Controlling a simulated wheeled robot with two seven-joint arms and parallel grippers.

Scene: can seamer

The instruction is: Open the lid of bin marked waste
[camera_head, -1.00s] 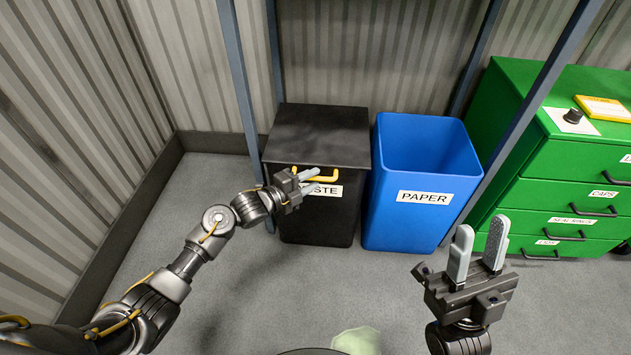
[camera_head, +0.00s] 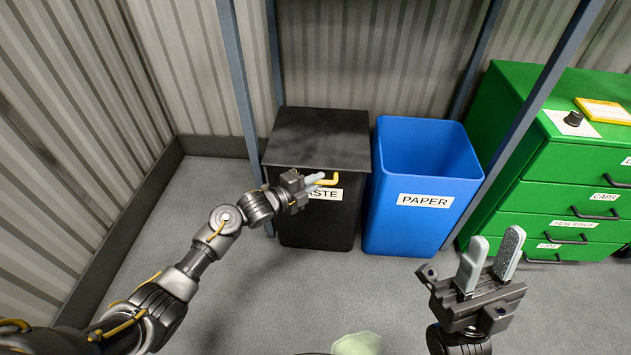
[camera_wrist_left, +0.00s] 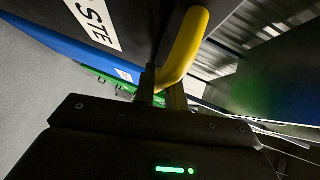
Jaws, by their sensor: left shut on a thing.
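The black bin marked waste (camera_head: 315,225) stands against the back wall with its flat black lid (camera_head: 318,135) down. A yellow handle (camera_head: 328,181) sticks out at the front edge of the lid, just above the label. My left gripper (camera_head: 315,180) is at the handle with its fingers shut on it. In the left wrist view the yellow handle (camera_wrist_left: 185,45) runs down between the fingers, and part of the label shows beside it. My right gripper (camera_head: 487,262) is open and empty, fingers pointing up, over the floor at the right.
A blue open bin marked paper (camera_head: 425,225) stands close to the right of the black bin. A green drawer cabinet (camera_head: 565,195) is further right. Blue-grey posts (camera_head: 243,90) rise beside the bins. A pale green thing (camera_head: 357,343) lies at the bottom.

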